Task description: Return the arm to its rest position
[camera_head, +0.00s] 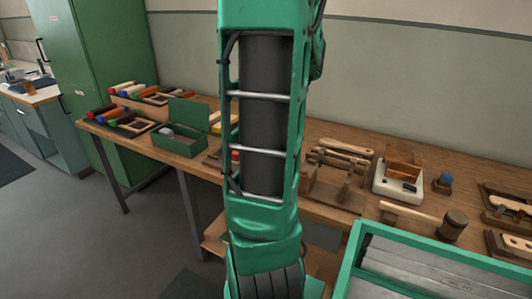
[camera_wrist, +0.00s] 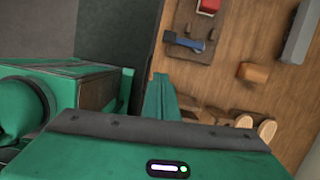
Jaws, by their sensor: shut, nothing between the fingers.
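My green arm (camera_head: 265,120) rises upright through the middle of the head view, in front of the workbench (camera_head: 345,130), and hides part of it. My gripper is not visible in the head view. In the wrist view my gripper (camera_wrist: 160,98) shows as narrow green fingers beyond the green housing along the bottom edge. They are shut and nothing shows between them. Wooden bench top with tools lies beyond and below the fingers, apart from them.
The bench carries a green open-lidded box (camera_head: 182,125), a wooden mallet (camera_head: 452,225), a wooden block on a white base (camera_head: 400,170) and several tools. A green-rimmed tray (camera_head: 356,255) is at lower right. A green cabinet (camera_head: 100,60) stands at left. Floor at lower left is clear.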

